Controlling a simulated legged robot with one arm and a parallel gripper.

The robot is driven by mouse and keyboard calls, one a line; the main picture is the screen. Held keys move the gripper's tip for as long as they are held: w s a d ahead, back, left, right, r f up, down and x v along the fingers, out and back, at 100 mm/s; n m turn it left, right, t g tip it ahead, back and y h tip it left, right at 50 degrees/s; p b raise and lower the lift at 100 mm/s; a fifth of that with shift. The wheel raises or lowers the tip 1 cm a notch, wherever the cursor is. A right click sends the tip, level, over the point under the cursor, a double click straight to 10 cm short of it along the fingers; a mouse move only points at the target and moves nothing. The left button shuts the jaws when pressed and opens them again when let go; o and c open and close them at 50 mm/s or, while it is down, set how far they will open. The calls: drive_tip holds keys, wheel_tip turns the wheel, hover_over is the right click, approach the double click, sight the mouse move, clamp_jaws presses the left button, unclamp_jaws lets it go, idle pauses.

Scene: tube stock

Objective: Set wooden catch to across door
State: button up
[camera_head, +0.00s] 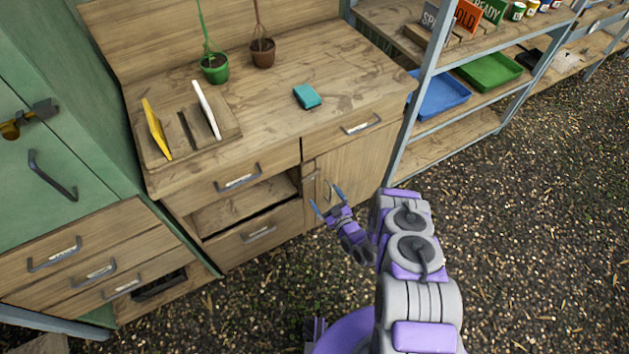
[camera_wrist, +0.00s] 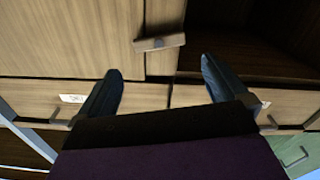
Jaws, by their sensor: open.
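The wooden catch (camera_wrist: 160,42) is a small bar on the post between the door (camera_wrist: 70,35) and the open compartment (camera_wrist: 235,40). In the wrist view it lies nearly level, slightly tilted, with one end over the door's edge. In the head view the door (camera_head: 365,165) is flat in the bench front and looks shut; the catch (camera_head: 311,176) is tiny there. My gripper (camera_head: 326,197) is open and empty in front of the door's left side. In the wrist view my gripper (camera_wrist: 160,68) has the catch just beyond its fingertips, roughly centred between them, apart from both.
Drawers with handles (camera_head: 240,178) sit above the compartment and door. The bench top holds potted plants (camera_head: 214,68), a teal block (camera_head: 307,96) and a rack with upright boards (camera_head: 205,108). Green lockers (camera_head: 60,150) stand left, a metal shelf (camera_head: 425,85) right. Gravel ground at right is clear.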

sight(312, 178)
drive_tip(key=b+x, duration=0.1)
drive_tip(key=x, duration=0.7)
drive_tip(key=shift+w+a+b, duration=0.2)
drive_tip(key=shift+w+b, duration=0.1)
drive_tip(key=shift+b, duration=0.05)
drive_tip(key=shift+c, duration=0.2)
drive_tip(key=c, duration=0.7)
drive_tip(key=shift+f+m, duration=0.1)
drive_tip(key=shift+m, duration=1.4)
drive_tip(key=o, duration=0.7)
drive_tip(key=shift+o, duration=0.2)
drive_tip(key=shift+s+d, duration=0.1)
drive_tip(key=v, duration=1.7)
drive_tip(key=shift+d+p, duration=0.15)
drive_tip(key=shift+p, duration=0.3)
